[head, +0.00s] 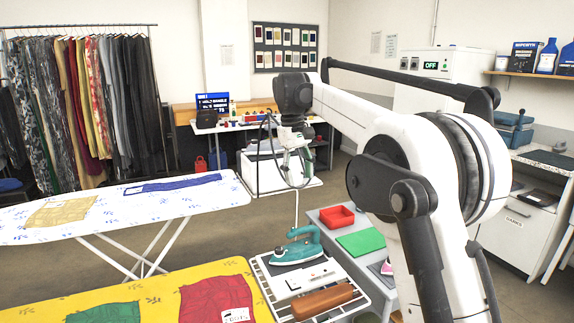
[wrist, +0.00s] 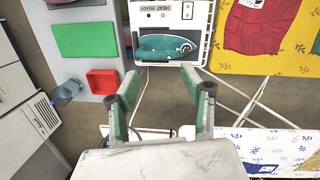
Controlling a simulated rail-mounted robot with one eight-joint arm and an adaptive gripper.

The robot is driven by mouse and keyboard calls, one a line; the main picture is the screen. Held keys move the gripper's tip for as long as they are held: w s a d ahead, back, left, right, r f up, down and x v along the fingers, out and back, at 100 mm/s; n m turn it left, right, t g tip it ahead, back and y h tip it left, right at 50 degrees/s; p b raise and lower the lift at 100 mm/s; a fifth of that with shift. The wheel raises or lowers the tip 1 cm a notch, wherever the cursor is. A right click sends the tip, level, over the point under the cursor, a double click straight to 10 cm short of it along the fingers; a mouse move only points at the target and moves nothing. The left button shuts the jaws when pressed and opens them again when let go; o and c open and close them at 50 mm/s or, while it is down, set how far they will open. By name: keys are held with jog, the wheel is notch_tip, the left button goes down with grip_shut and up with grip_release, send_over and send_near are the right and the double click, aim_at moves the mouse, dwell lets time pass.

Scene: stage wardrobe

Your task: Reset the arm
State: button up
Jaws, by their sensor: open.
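My arm reaches forward from the right in the head view and is bent at the elbow. My gripper (head: 294,150) hangs at its end, pointing down, above the floor between the ironing boards and the grey table. In the wrist view my gripper (wrist: 158,95) has its two green-padded fingers spread apart with nothing between them. The teal iron (wrist: 166,48) shows beyond the fingertips, apart from them. In the head view the iron (head: 297,246) rests on a white rack (head: 262,272).
A white ironing board (head: 215,200) and a yellow one (head: 150,280) bear folded cloths. The grey table (head: 328,226) holds a red tray (head: 337,217) and a green mat (head: 361,243). A clothes rack (head: 80,26) stands at the back left. Open floor lies between.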

jog(key=s+d+r+m+t, duration=0.1)
jog(key=s+d, duration=0.3)
jog(key=s, duration=0.3)
jog(key=s+d+r+m+t+y, duration=0.1)
jog(key=s+d, duration=0.2)
jog(key=s, duration=0.3)
jog(key=s+d+r+m+t, duration=0.1)
jog(key=s+d+r+t, duration=0.1)
jog(key=s+d, duration=0.35)
jog(key=s+d+f+m+t, duration=0.1)
jog(key=s+d+f, duration=0.1)
jog(key=s+f, duration=0.5)
jog(key=s+d+f+m+t, duration=0.2)
jog(key=s+f, duration=0.6)
jog(key=s, duration=0.9)
jog(key=shift+f+t+y, duration=0.15)
jog(key=shift+t+y, duration=0.15)
